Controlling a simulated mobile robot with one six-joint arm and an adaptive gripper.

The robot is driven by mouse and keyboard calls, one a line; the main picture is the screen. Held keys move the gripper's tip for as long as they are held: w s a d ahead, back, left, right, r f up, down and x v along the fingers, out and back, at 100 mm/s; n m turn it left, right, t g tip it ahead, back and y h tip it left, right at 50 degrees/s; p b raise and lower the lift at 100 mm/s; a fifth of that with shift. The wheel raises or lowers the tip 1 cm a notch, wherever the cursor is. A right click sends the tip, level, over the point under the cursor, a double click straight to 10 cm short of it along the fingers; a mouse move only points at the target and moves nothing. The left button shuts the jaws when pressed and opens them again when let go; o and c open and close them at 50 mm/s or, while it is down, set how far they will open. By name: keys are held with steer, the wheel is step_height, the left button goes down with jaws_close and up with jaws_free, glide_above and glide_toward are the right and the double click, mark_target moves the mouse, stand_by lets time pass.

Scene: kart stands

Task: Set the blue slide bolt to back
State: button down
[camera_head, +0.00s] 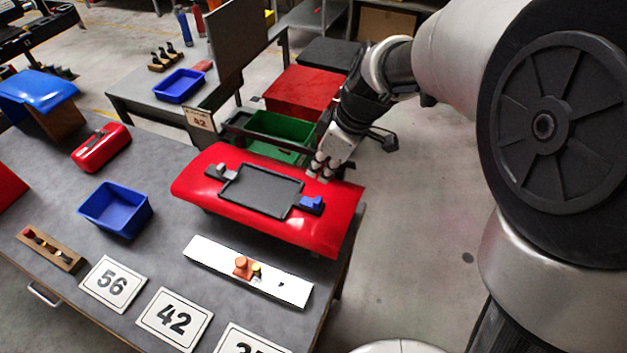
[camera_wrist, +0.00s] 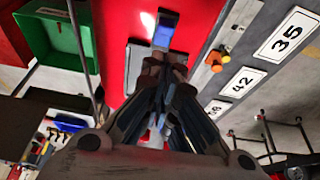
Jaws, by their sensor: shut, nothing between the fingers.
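The blue slide bolt (camera_head: 311,204) sits on the right part of the red body panel (camera_head: 225,190), beside a dark flat tray (camera_head: 260,192). In the wrist view the blue bolt (camera_wrist: 163,35) shows just beyond my fingertips, with the panel (camera_wrist: 115,25) around it. My gripper (camera_head: 318,172) is shut and empty, above the panel's far right edge, behind the bolt and apart from it in the head view. In the wrist view my gripper (camera_wrist: 160,62) points toward the bolt. Which end the bolt rests at is too small to tell.
A grey-white latch (camera_head: 218,172) sits on the panel's left part. A white strip (camera_head: 215,252) with an orange knob (camera_head: 242,266) lies in front. Number cards (camera_head: 112,284) and a blue bin (camera_head: 116,208) are on the table. A green bin (camera_head: 275,130) stands behind the panel.

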steer(key=shift+v, duration=1.5)
steer(key=s+d+r+m+t+h, duration=0.1)
steer(key=s+d+r+m, duration=0.1)
steer(key=s+d+m, duration=0.5)
steer(key=s+d+r+m+t+h, duration=0.2)
steer(key=s+d+m, duration=0.5)
steer(key=s, duration=0.7)
steer(key=shift+d+r+h, duration=0.25)
steer(key=shift+h, duration=0.05)
steer(key=shift+s, duration=0.15)
